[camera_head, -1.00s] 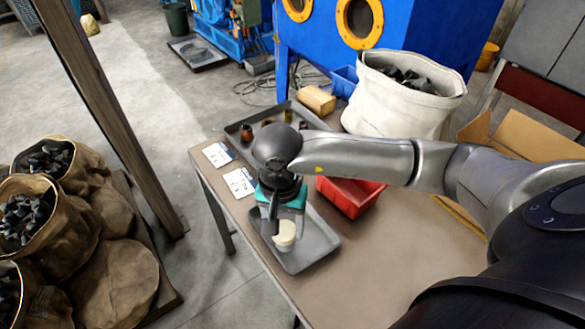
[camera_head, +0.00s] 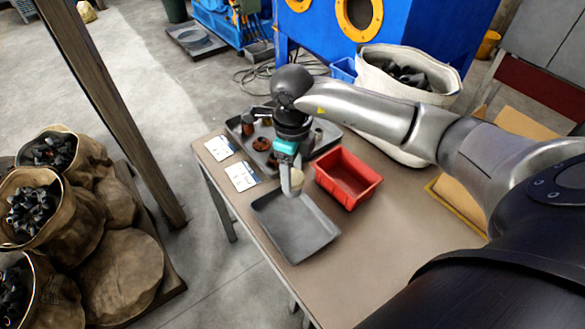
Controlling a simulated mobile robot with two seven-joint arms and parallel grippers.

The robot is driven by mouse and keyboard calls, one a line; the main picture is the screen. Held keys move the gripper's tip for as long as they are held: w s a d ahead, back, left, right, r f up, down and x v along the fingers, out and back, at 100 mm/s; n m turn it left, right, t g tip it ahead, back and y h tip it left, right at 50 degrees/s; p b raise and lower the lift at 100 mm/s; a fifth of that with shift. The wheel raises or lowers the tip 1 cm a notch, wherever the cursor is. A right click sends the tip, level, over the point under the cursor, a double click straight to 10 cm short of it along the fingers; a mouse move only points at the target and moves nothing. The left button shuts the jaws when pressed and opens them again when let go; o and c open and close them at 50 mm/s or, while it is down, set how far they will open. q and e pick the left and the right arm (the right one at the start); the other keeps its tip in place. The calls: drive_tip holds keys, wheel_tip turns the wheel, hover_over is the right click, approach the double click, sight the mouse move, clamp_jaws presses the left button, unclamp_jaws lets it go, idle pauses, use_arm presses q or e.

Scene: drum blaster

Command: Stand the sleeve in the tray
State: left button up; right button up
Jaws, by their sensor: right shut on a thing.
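My right gripper (camera_head: 290,178) is shut on a small cream-coloured sleeve (camera_head: 298,181), mostly hidden behind the fingers. It holds it over the far edge of the near grey tray (camera_head: 318,243); whether the sleeve touches the tray I cannot tell. The near tray is shallow and its visible floor is empty. A far grey tray (camera_head: 236,131) holds several rusty and dark cylindrical pieces, partly hidden by my right wrist. My left gripper is not in view.
A red bin (camera_head: 348,180) stands right of the near tray on the brown table (camera_head: 375,240). Two white cards (camera_head: 241,176) lie left. A white sack (camera_head: 392,82) stands behind. The table's front right is clear.

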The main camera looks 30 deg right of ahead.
drive_tip(key=shift+f+b, duration=5.3)
drive_tip(key=shift+f, duration=1.55)
drive_tip(key=shift+f+b, duration=0.55)
drive_tip(key=shift+f, duration=0.1)
drive_tip(key=o, duration=1.4)
drive_tip(key=shift+o, duration=0.2)
drive_tip(key=shift+r, duration=0.1)
